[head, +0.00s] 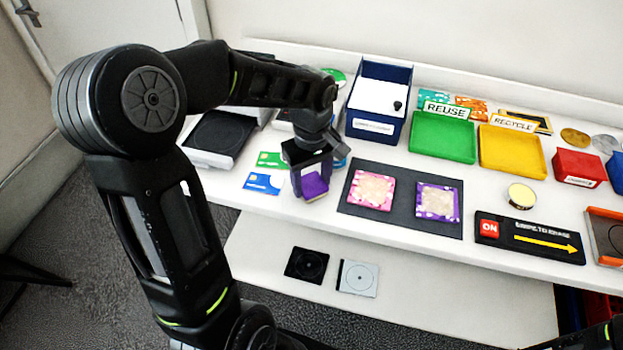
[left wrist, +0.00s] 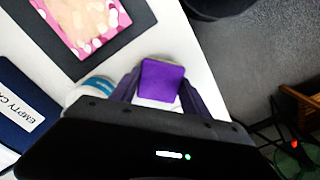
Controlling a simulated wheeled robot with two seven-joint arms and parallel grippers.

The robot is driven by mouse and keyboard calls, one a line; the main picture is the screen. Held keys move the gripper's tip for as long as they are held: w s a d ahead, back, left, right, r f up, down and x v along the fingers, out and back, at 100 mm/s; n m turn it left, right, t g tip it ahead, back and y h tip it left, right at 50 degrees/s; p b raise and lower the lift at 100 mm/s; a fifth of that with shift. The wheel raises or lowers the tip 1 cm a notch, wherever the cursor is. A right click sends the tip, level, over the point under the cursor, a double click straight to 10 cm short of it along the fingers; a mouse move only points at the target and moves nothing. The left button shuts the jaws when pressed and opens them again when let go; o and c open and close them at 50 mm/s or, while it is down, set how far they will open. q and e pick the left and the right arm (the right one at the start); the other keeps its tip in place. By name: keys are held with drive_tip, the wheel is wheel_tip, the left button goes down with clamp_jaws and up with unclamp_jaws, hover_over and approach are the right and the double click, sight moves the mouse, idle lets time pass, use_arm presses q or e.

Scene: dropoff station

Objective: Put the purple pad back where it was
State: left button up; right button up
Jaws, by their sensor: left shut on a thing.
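The purple pad (head: 315,186) is between the fingers of my left gripper (head: 311,179), near the front edge of the white table. It also shows in the left wrist view (left wrist: 162,82), with purple-tinted fingers (left wrist: 160,95) on both sides. My left gripper is shut on it. I cannot tell whether the pad touches the table. To its right, a dark mat (head: 405,189) bears a pink-bordered square (head: 357,190) and a purple-bordered square (head: 437,215). My right gripper does not show.
Blue (head: 263,184) and green (head: 272,160) cards lie left of the gripper. A blue box (head: 375,127) stands behind, with green (head: 442,153) and yellow (head: 512,166) trays to its right. A lower shelf holds black (head: 305,265) and light (head: 358,278) disc cases.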

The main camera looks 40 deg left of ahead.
sight(311, 183)
use_arm(q)
drive_tip(key=shift+f, duration=0.15)
drive_tip(key=o, duration=1.3)
wheel_tip(311, 183, up, 12)
drive_tip(key=shift+r, duration=0.2)
idle(0.4)
